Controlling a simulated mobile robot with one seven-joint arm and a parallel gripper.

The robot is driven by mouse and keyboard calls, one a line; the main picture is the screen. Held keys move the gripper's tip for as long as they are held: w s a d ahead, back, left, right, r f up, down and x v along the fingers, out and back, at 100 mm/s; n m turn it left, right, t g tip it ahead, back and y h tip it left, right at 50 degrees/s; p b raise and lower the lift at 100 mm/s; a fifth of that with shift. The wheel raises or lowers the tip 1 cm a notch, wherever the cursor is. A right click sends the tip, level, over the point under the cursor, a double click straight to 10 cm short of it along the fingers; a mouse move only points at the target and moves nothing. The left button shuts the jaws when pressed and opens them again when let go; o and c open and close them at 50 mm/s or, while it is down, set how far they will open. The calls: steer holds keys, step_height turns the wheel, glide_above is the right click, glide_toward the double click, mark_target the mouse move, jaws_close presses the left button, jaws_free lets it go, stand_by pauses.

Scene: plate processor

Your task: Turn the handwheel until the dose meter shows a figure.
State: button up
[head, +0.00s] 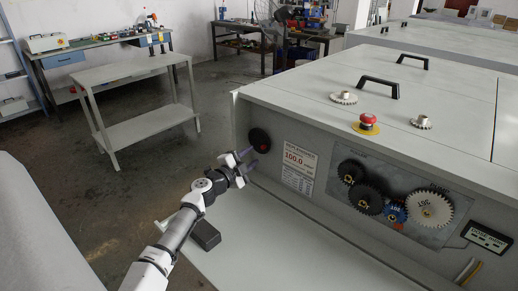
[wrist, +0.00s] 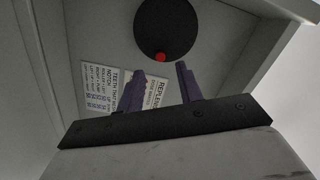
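The handwheel is a black disc with a small red knob. In the head view the handwheel (head: 259,139) sits on the left part of the machine's front panel. In the wrist view the handwheel (wrist: 165,22) is at the top centre, its red knob (wrist: 160,57) at the lower rim. My gripper (head: 248,159) is just below and left of the wheel, and its purple fingers (wrist: 161,70) are apart and empty. The fingers point toward the wheel just below the knob; contact is not visible. A small black-framed display (head: 487,237), likely the dose meter, is at far right; its figures are unreadable.
A white placard (head: 299,172) reading 100.0 is right of the wheel, and several gears (head: 365,198) are farther right. A red stop button (head: 368,119) is on top. A dark block (head: 205,235) lies on the pale ledge below my gripper.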

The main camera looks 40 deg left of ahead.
mark_target(262, 148)
steer(key=shift+w, duration=2.6)
steer(key=shift+c, duration=0.5)
jaws_close()
